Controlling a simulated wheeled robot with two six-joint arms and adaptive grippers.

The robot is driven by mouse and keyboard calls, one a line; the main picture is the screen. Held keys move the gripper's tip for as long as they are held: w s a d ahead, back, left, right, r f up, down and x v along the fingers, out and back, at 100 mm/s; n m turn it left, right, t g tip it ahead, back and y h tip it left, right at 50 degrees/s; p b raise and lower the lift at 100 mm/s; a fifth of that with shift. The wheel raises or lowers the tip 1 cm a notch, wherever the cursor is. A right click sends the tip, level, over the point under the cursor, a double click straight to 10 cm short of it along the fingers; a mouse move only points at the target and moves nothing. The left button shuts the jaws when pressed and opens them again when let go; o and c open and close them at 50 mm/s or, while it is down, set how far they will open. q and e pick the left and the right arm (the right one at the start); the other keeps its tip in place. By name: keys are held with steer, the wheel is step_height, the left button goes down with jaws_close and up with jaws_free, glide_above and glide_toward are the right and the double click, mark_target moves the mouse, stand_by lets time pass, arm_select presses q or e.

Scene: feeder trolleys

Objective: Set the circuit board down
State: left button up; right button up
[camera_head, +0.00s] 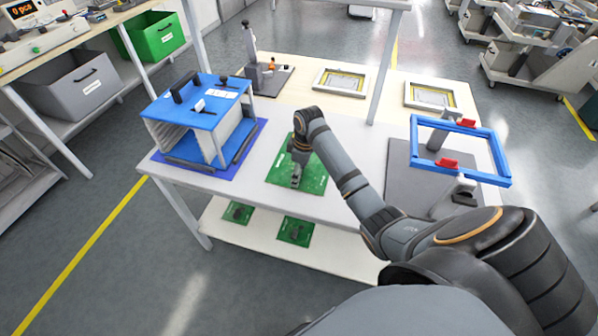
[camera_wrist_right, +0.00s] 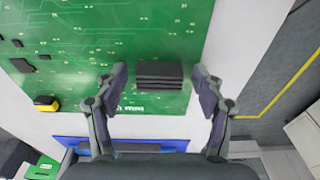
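The green circuit board (camera_head: 315,178) lies flat on the white tabletop of the trolley, between the blue rack and the grey mat. In the right wrist view the board (camera_wrist_right: 85,60) fills the upper left, with a black block-shaped component (camera_wrist_right: 160,75) near its edge. My right gripper (camera_head: 296,176) is over the board. In the wrist view its fingers (camera_wrist_right: 161,88) are spread on either side of the black block, with a visible gap on both sides. The gripper appears open and empty. My arm hides part of the board in the head view. My left gripper is not in view.
A blue-topped rack (camera_head: 195,105) stands on a blue mat at the left. A blue frame fixture (camera_head: 425,165) stands on a grey mat (camera_head: 405,185) at the right. More green boards (camera_head: 295,231) lie on the lower shelf. Trays (camera_head: 342,82) sit behind, near an upright post.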

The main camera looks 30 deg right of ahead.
step_height(320, 180, up, 12)
steer(key=s+p, duration=0.1)
steer(key=p, duration=0.1)
steer(key=shift+d, duration=0.45)
steer(key=shift+f, duration=0.1)
